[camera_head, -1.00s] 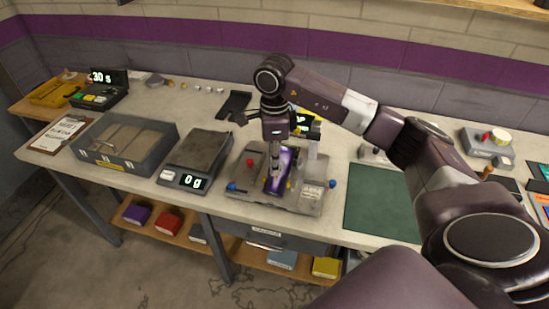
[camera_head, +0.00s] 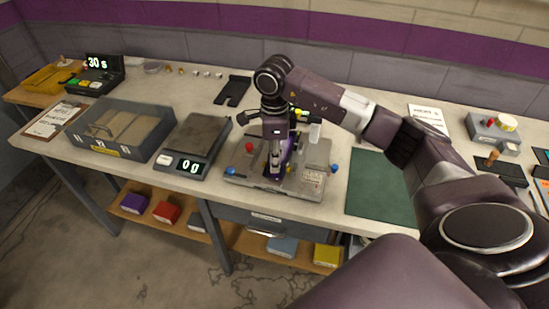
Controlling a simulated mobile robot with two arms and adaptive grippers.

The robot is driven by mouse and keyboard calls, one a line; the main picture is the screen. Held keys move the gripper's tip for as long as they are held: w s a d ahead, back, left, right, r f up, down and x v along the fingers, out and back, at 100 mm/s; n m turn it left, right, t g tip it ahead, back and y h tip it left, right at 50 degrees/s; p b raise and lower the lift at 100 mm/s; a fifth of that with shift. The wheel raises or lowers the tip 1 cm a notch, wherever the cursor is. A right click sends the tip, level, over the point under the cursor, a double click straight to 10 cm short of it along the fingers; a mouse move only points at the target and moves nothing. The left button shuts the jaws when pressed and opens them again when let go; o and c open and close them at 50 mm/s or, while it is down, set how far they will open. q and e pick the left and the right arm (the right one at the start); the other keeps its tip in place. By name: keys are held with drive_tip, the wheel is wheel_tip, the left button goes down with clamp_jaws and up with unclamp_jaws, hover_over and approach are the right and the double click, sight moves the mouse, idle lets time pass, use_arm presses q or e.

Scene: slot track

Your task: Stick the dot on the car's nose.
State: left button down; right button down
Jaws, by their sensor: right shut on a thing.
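My right gripper (camera_head: 276,171) points down over the grey fixture (camera_head: 311,194) in the middle of the bench. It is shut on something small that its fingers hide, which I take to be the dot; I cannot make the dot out. The purple car (camera_head: 288,156) is on the fixture, just behind and to the right of the fingers, which cover much of it. Its nose is hidden, and I cannot tell whether the fingertips touch it. My left gripper is out of view.
Left of the fixture are a scale (camera_head: 200,138) reading 0 and a grey divided tray (camera_head: 110,152). A dark bracket (camera_head: 234,90) lies behind. The green mat (camera_head: 380,188) to the right is clear. The fixture carries red and blue knobs.

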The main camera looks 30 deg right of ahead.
drive_tip(key=shift+f+b, duration=0.45)
idle(1.6)
drive_tip(key=shift+r, duration=0.1)
idle(0.3)
drive_tip(key=shift+r+p, duration=0.6)
drive_tip(key=shift+r, duration=0.2)
drive_tip(key=shift+r+p, duration=1.55)
drive_tip(key=shift+r, duration=1.15)
drive_tip(key=shift+f, duration=0.1)
